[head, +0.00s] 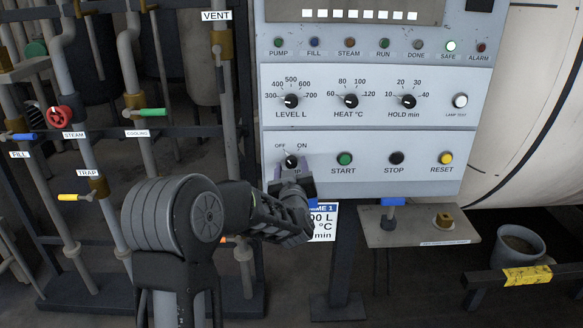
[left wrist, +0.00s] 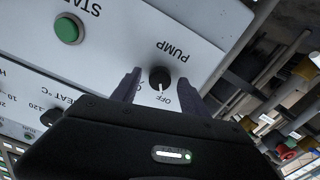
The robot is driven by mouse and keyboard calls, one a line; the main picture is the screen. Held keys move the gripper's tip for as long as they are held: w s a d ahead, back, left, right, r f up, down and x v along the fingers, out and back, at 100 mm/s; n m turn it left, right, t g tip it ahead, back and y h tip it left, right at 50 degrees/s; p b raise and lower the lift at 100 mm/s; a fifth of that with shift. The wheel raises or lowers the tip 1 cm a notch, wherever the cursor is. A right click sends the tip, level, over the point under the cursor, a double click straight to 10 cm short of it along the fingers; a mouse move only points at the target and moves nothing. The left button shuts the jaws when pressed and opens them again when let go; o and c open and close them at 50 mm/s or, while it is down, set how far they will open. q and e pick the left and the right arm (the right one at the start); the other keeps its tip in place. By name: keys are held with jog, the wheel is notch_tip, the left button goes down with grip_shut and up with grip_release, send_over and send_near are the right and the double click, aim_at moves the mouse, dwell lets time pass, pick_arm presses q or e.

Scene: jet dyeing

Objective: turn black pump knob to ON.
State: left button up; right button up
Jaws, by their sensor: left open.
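The black pump knob (head: 291,162) is at the lower left of the control panel, under the OFF and ON labels. In the left wrist view the knob (left wrist: 160,78) shows upside down, and its white pointer is toward OFF. My left gripper (head: 292,184) is just below the knob in the head view and covers part of its PUMP label. In the left wrist view my left gripper (left wrist: 174,82) is open, with one finger on each side of the knob and gaps between. One finger partly hides the ON label. My right gripper is out of view.
The green START button (head: 344,159) is close to the right of the knob, with the black STOP button (head: 397,158) beyond. The LEVEL dial (head: 291,101) is above. Pipes with the red steam valve (head: 60,115) stand at left. A grey bucket (head: 520,245) is at lower right.

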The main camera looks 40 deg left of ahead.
pick_arm(q)
jog(key=shift+c, duration=0.5)
grip_shut()
